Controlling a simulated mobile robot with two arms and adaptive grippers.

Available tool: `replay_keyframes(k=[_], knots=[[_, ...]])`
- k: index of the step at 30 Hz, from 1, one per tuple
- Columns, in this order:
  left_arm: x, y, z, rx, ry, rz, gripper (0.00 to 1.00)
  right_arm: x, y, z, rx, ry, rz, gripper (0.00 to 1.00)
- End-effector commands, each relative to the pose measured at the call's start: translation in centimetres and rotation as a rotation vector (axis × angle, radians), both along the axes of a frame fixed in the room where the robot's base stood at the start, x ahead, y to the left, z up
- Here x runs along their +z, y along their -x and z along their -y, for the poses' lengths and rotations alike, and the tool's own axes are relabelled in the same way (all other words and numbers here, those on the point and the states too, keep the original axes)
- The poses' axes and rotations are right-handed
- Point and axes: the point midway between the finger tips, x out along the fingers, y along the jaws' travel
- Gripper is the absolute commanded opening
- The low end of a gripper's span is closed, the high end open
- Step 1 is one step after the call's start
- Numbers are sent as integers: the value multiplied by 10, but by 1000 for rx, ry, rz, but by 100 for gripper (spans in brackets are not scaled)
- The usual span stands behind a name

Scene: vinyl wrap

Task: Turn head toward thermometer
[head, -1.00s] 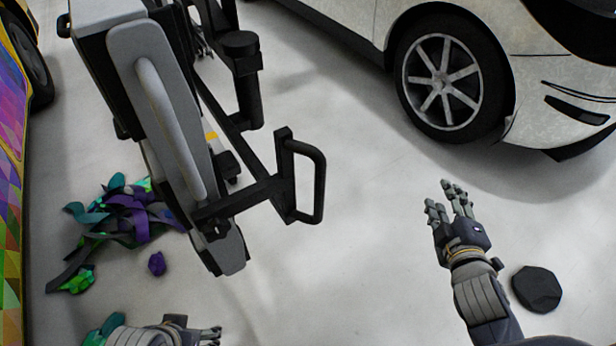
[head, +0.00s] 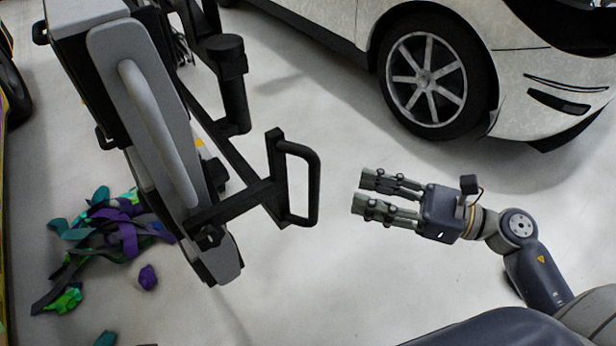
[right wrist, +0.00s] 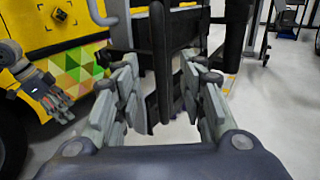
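I cannot make out a thermometer in either view. My right gripper (head: 368,193) is at right of centre in the head view, its fingers pointing left and parted. It is empty, a short gap to the right of the black loop handle (head: 314,185) of a grey and black wheeled-looking machine (head: 150,110). In the right wrist view the open fingers (right wrist: 160,95) frame dark upright bars of the machine, which stand beyond them. My left gripper (right wrist: 50,92) shows at the left of the right wrist view, fingers spread, apart from anything.
A white car (head: 520,65) with a dark wheel (head: 435,78) stands at upper right. Purple, teal and green scraps (head: 105,235) lie on the floor at left. A yellow vehicle (right wrist: 65,35) with coloured triangles is behind the machine. Pale floor between machine and car is clear.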

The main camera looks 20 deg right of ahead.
Motion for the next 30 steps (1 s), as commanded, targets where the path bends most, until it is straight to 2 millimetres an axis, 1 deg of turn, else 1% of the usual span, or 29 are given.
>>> replay_keyframes(k=[5,15,21,25,30], knots=[[1,0,-1,-2,-3,-1,60,0,-6,-10,7,7,5,38],[5,1,-1,0,-2,-4,60,2,-40,-55,7,4,5,38],[7,1,1,3,4,-4,60,1,-56,-77,4,2,3,38],[8,0,2,6,8,-4,60,0,-61,-84,5,4,2,38],[8,1,3,7,9,-4,60,0,-63,-87,4,5,2,38]])
